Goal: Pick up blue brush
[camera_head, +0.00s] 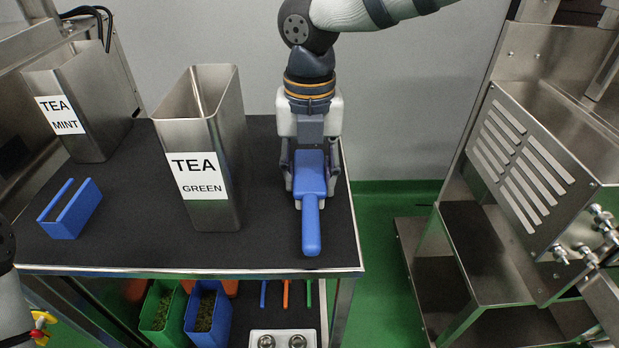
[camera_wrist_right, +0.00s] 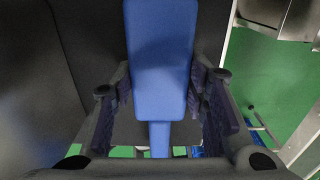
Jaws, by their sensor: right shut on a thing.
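The blue brush (camera_head: 311,190) is at the right end of the dark table top (camera_head: 270,235), with its broad head toward the back and its handle pointing to the front edge. My right gripper (camera_head: 309,185) comes down from above and is shut on the brush head, one finger on each side. In the right wrist view the blue brush (camera_wrist_right: 160,65) fills the middle, between the fingers of the right gripper (camera_wrist_right: 160,100). I cannot tell whether the brush touches the table. My left gripper is out of view; only part of my left arm shows at the lower left.
A metal TEA GREEN container (camera_head: 215,125) stands left of the brush. A TEA MINT container (camera_head: 85,120) and a blue holder (camera_head: 75,212) are farther left. Below are a green bin (camera_head: 160,312) and a blue bin (camera_head: 208,318). A steel machine (camera_head: 530,165) stands right, across a gap.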

